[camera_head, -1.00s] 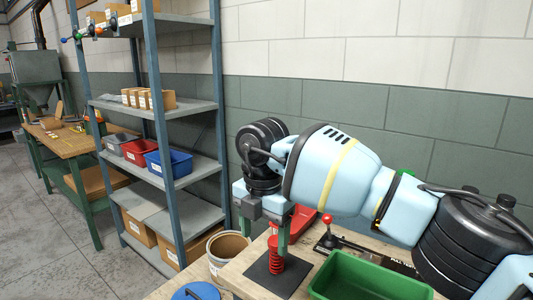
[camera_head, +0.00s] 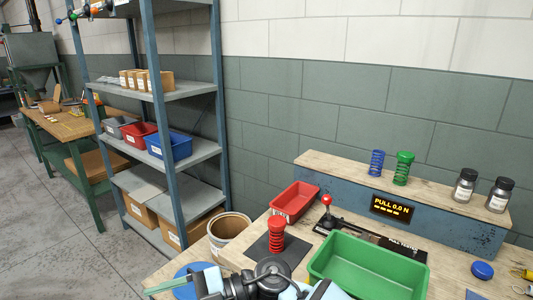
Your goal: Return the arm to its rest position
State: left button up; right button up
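My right arm is low at the bottom edge, reaching in from the right. Its gripper (camera_head: 172,285) points left over a blue round object (camera_head: 182,271) and partly covers it. One pale green finger shows clearly; the gap between the fingers cannot be made out. No object is seen in it. The red spring (camera_head: 277,236) stands upright on a dark square plate (camera_head: 258,248), clear of the gripper. My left arm is not in view.
A green bin (camera_head: 365,264), a red tray (camera_head: 294,203) and a lever with a red knob (camera_head: 327,207) are on the bench. Blue (camera_head: 376,163) and green springs (camera_head: 402,168) and two jars stand on the back ledge. A bucket (camera_head: 229,230) is left of the bench.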

jog(key=s+d+f+m+t+h, duration=0.2)
jog(key=d+f+m+t+h, duration=0.6)
jog(key=d+f+m+t, duration=1.55)
jog(key=s+d+f+m+g+h, duration=0.35)
jog(key=s+d+f, duration=0.2)
jog(key=s, duration=0.55)
jog(key=s+d+f+m+g+h, duration=0.25)
jog(key=s+d+f+g, duration=0.35)
jog(key=s, duration=0.5)
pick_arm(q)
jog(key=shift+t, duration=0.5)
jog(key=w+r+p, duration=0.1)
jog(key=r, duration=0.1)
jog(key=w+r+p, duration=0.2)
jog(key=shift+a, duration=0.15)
pick_arm(e)
jog(key=shift+n+t, duration=0.25)
jog(key=shift+t, duration=0.35)
jog(key=r, duration=0.1)
jog(key=w+d+r, duration=0.1)
jog(key=r, duration=0.1)
jog(key=d+r, duration=0.1)
jog(key=shift+w+r, duration=0.2)
jog(key=shift+r, duration=0.05)
